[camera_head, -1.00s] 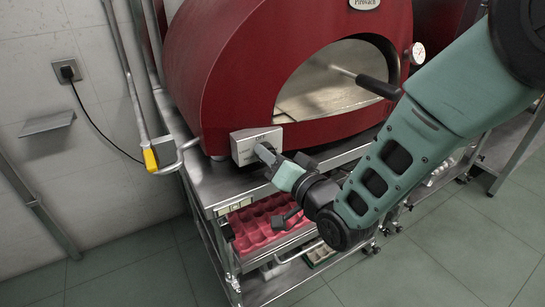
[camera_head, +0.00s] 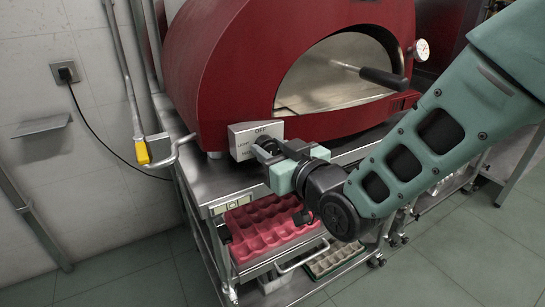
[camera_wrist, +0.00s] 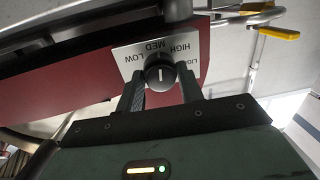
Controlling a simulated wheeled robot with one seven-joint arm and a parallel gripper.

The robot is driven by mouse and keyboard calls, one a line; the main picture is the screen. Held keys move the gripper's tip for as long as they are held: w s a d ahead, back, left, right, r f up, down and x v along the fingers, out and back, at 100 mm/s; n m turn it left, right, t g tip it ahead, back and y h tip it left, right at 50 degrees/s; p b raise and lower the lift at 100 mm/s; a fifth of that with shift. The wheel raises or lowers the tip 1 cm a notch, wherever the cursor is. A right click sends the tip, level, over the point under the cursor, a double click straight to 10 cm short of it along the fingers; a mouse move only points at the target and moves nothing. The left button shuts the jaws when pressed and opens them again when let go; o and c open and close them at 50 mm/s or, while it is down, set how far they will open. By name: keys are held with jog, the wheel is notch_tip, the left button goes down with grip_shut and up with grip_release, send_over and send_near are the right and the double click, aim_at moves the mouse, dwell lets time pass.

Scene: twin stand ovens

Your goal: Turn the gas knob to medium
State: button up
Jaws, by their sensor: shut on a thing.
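The gas knob (camera_wrist: 160,69) is a round black knob with a short white line, on a pale label plate (camera_wrist: 187,46) at the oven's lower front. The wrist view shows LOW, MED, HIGH and LIGHT marks upside down, with MED above the knob. The white line stands about upright in that view; I cannot tell which mark it indicates. My gripper (camera_wrist: 161,83) is shut on the knob, one finger on each side. In the head view, my gripper (camera_head: 267,152) meets the plate (camera_head: 243,136), where OFF shows at the top; it largely hides the knob.
The red oven (camera_head: 220,70) stands on a steel cart (camera_head: 200,186). A yellow-handled valve (camera_head: 141,150) on a pipe is left of the plate. A dark-handled tool (camera_head: 383,78) sticks out of the oven mouth. Red trays (camera_head: 262,222) sit on the shelf below.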

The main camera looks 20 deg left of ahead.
jog(key=shift+n+b, duration=0.3)
jog(key=shift+n, duration=0.2)
jog(key=o, duration=1)
jog(key=b+v, duration=1.4)
jog(key=v, duration=0.3)
jog(key=shift+s, duration=0.2)
